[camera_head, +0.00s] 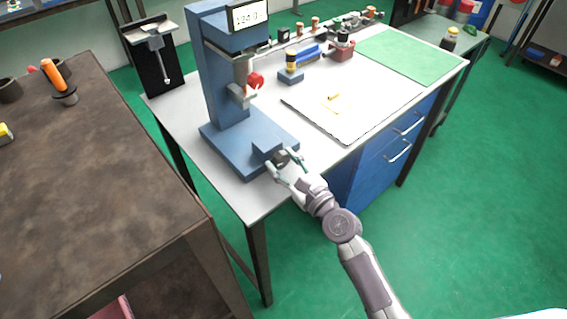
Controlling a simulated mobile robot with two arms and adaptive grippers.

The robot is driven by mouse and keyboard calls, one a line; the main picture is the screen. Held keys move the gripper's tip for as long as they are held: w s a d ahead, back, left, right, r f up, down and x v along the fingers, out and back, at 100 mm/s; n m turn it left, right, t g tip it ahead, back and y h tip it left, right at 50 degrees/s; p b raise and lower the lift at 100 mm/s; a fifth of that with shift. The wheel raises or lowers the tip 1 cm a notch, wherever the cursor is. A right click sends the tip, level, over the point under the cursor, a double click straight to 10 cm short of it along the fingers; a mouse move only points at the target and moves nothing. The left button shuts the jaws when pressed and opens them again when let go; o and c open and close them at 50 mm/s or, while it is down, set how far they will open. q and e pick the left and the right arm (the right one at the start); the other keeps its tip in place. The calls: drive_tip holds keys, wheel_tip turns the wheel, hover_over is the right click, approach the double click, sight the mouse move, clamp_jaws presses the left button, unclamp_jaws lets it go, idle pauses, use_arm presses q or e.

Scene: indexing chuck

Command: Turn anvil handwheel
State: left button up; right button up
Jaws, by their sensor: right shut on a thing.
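A blue bench tester (222,75) with a lit display (250,14) stands on the white-topped bench. A red part (256,80) and a grey part (241,96) sit at the middle of its column. A blue block (266,147) sticks up at the front of its base. My right gripper (284,165) is at the front face of this block, its fingers shut around a small dark part that I take for the anvil handwheel (281,157). The fingers hide most of that part, so its turn angle cannot be told. My left gripper is not in view.
A white board (345,112) with small yellow pieces and a green mat (410,52) lie right of the tester. Blue drawers (380,150) are under the bench. A brown table (95,160) stands at left. Green floor is open at right.

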drive_tip(key=n+b, duration=0.1)
drive_tip(key=n, duration=0.2)
drive_tip(key=shift+f+n, duration=0.1)
drive_tip(key=shift+n, duration=0.2)
drive_tip(key=shift+n+b, duration=0.5)
drive_tip(key=shift+n, duration=0.4)
drive_tip(key=o, duration=1.1)
drive_tip(key=shift+o, duration=0.2)
drive_tip(key=shift+s+d, duration=0.15)
drive_tip(key=shift+s, duration=0.05)
drive_tip(key=v, duration=1.1)
drive_tip(key=shift+s+d, duration=0.2)
drive_tip(key=shift+s, duration=0.05)
drive_tip(key=shift+f, duration=0.15)
